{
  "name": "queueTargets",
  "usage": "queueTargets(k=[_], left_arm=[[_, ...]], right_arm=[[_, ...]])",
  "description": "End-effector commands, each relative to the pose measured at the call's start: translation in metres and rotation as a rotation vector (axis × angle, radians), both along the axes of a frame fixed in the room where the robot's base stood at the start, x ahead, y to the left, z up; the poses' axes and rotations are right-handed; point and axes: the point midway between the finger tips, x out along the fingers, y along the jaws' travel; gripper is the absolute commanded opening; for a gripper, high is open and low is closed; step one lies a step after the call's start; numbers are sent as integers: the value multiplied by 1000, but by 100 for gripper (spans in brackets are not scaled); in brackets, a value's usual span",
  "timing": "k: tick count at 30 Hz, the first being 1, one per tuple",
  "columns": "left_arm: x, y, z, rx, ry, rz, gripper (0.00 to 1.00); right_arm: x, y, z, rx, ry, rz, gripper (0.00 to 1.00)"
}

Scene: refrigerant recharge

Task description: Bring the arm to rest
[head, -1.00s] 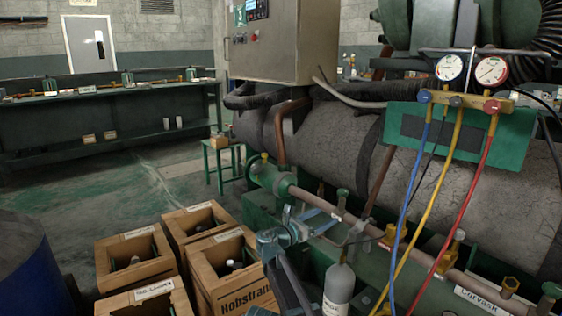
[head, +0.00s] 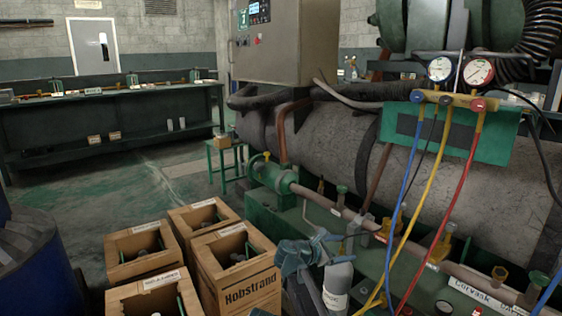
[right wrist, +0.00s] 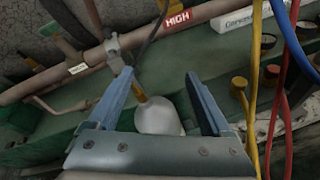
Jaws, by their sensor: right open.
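My right gripper (head: 328,240) is at the lower middle of the head view, among the crates and the green machine base. Its two blue fingers are spread apart in the right wrist view (right wrist: 162,92). A grey-white cylinder (head: 338,288) with a label stands just below the gripper in the head view. In the right wrist view the cylinder's pale rounded top (right wrist: 160,118) and brass valve show between the open fingers, with no finger seen touching it. My left gripper is not in view.
A gauge manifold (head: 448,98) with blue, yellow and red hoses hangs at the right. A pipe with valves runs along the green base (head: 262,215). Open floor (head: 110,195) lies beyond the crates.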

Motion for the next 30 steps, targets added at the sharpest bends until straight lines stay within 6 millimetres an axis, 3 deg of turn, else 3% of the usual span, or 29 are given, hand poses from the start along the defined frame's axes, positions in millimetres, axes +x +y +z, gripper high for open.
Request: queueTargets(k=[5, 9, 12, 15, 25, 29, 30], left_arm=[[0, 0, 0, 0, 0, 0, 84], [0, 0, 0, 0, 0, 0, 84], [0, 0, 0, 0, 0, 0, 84], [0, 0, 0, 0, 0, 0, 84], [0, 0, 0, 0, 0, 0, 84], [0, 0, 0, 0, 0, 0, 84], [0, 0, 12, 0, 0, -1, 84]], right_arm=[[-55, -27, -42, 301, -107, -161, 84], [-117, -38, -86, 630, -226, -397, 84], [-162, -35, -114, 863, -311, -611, 84], [-195, -25, -132, 1029, -369, -794, 84], [-267, 11, -154, 1341, -463, -1267, 84], [-289, 26, -155, 1419, -478, -1431, 84], [-287, 35, -143, 1408, -459, -1408, 84]])
